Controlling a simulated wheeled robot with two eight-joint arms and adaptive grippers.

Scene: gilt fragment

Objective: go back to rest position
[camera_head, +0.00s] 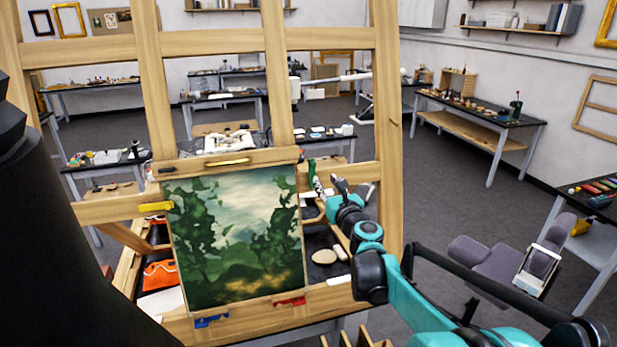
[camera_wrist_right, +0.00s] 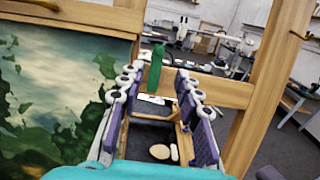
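My right gripper (camera_head: 350,186) is in front of the wooden easel (camera_head: 390,130), just right of the landscape painting (camera_head: 235,240). In the right wrist view my right gripper (camera_wrist_right: 156,76) has its two purple-padded fingers spread wide, with nothing visibly held. A green upright object (camera_wrist_right: 155,66) shows between the fingertips, beyond them; it also shows in the head view (camera_head: 312,174), left of the gripper. How far it is from the fingers I cannot tell. My left gripper is not in view; a large dark part fills the left edge of the head view.
Yellow (camera_head: 156,206), blue (camera_head: 211,321) and red (camera_head: 290,301) clips sit at the painting's edges. A pale round piece (camera_head: 324,257) lies on a dark surface behind the easel. A grey chair (camera_head: 500,262) stands at right. Open floor (camera_head: 450,205) lies between the chair and the back benches.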

